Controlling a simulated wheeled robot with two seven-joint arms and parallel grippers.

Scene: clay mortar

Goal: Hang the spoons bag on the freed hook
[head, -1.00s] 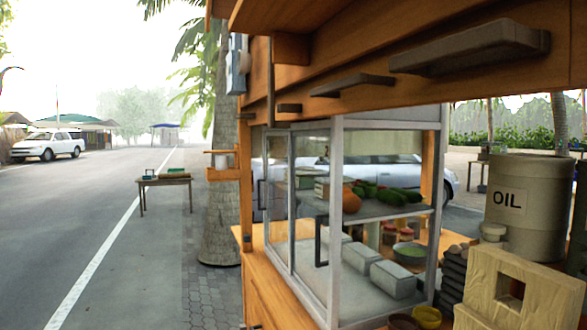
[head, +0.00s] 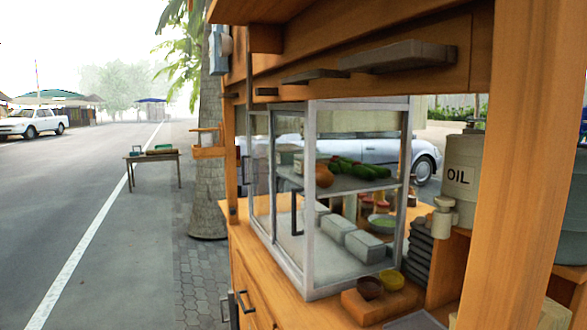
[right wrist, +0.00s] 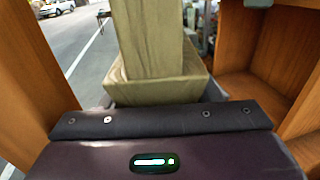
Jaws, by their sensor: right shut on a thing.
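In the right wrist view, the dark purple body of my right gripper (right wrist: 155,120) fills the lower part. Just beyond it is a pale olive-beige thing (right wrist: 150,50), a tall block rising from a wider, box-like lower part. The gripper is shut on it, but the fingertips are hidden. I cannot tell whether this is the spoons bag. Neither gripper shows in the head view. I cannot make out a hook for certain; dark grey blocks (head: 410,57) stick out from the wooden beam (head: 375,45) above the glass case.
The glass display case (head: 310,200) stands on the wooden counter (head: 250,240). Two small bowls (head: 391,280) sit before it, with the OIL drum (head: 460,180) to the right. A thick wooden post (head: 515,180) rises at the right. The road (head: 80,190) at left is open.

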